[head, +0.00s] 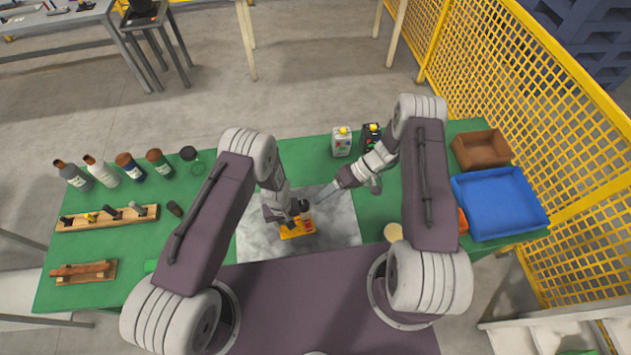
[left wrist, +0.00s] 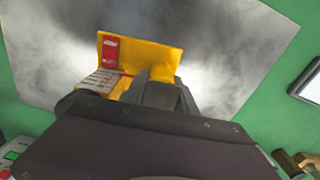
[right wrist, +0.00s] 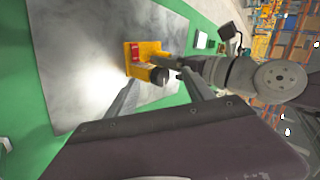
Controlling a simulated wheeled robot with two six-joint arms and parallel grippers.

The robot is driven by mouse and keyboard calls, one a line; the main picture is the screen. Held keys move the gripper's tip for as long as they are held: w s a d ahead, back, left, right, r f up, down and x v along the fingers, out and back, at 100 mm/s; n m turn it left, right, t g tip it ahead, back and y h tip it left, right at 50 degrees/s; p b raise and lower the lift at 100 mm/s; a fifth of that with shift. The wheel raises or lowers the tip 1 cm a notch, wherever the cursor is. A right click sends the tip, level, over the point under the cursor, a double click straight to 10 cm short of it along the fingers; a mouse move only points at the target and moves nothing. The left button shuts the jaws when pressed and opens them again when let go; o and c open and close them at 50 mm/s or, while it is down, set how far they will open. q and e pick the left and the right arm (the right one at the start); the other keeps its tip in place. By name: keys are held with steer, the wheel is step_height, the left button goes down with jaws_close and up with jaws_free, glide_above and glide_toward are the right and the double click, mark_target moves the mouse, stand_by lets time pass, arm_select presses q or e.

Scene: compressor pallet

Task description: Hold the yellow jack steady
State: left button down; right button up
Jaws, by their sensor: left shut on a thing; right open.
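The yellow jack (head: 291,231) stands on the grey metal plate (head: 342,232) in the middle of the green table. My right gripper (head: 325,195) is open and empty, above the plate to the right of the jack. Its two fingers spread apart in the right wrist view (right wrist: 160,97).
Several bottles (head: 103,170) and a wooden rack (head: 107,217) stand at the table's left. A blue tray (head: 498,203) and brown box (head: 481,150) lie at the right, beside a yellow mesh fence (head: 560,110).

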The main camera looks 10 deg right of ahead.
steer(key=a+r+n+h, duration=0.1)
steer(key=r+n+h, duration=0.1)
steer(key=n, duration=0.5)
steer(key=w+a+r+n+t+h, duration=0.1)
steer(key=a+r+n+h, duration=0.1)
steer(key=r+n, duration=0.3)
steer(key=n, duration=0.3)
steer(key=shift+w+a+r+h, duration=0.15)
steer(key=shift+a+r+h, duration=0.15)
steer(key=shift+h, duration=0.1)
steer(key=n+t+y, duration=0.1)
steer(key=n+y, duration=0.8)
steer(key=n, duration=2.5)
glide_toward(306, 204)
steer(key=x, duration=0.9)
steer(key=shift+a+f, duration=0.1)
steer(key=shift+a, duration=0.2)
